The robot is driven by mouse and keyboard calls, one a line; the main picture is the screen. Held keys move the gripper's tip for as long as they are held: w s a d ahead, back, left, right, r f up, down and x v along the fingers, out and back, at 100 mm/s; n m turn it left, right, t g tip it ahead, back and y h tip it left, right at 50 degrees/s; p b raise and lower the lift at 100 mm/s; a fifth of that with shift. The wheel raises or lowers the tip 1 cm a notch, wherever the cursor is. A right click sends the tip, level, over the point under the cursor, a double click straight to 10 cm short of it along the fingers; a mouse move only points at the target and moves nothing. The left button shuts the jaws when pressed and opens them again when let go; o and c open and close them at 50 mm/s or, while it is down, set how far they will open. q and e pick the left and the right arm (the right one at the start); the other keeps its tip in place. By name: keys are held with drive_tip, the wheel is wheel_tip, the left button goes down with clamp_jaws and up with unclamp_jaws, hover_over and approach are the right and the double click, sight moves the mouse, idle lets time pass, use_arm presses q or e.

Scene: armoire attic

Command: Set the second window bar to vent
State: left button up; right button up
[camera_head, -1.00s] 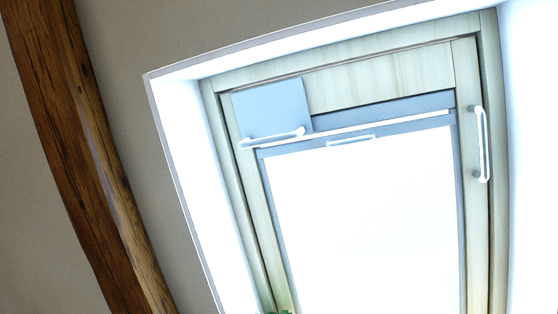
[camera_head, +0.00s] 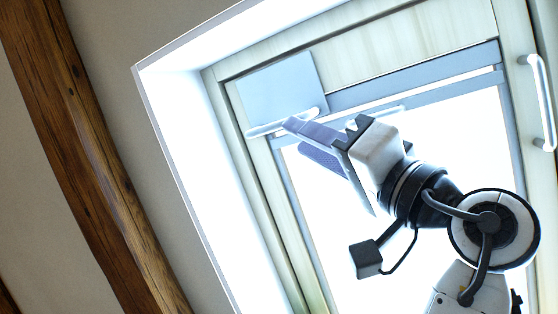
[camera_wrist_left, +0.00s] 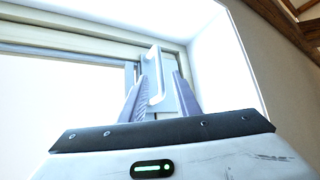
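A white bar (camera_head: 286,123) runs along the lower edge of a grey-blue plate (camera_head: 280,88) at the window frame's upper left. My left gripper (camera_head: 298,140) is open, with its purple-grey fingers close to the bar's right end. In the left wrist view the bar (camera_wrist_left: 156,76) shows between my two open fingers (camera_wrist_left: 158,98); contact cannot be told. Another white bar (camera_head: 541,102) is upright on the frame's right side. My right gripper is not in view.
The bright window pane (camera_head: 320,210) lies behind my left arm. A white reveal wall (camera_head: 190,150) stands left of the frame, with a wooden beam (camera_head: 90,140) farther left.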

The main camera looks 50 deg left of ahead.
sight(278, 128)
use_arm(q)
drive_tip(key=p+x, duration=0.2)
drive_tip(key=x, duration=0.6)
drive_tip(key=shift+a+r, duration=0.15)
drive_tip(key=shift+a, duration=0.1)
clamp_jaws()
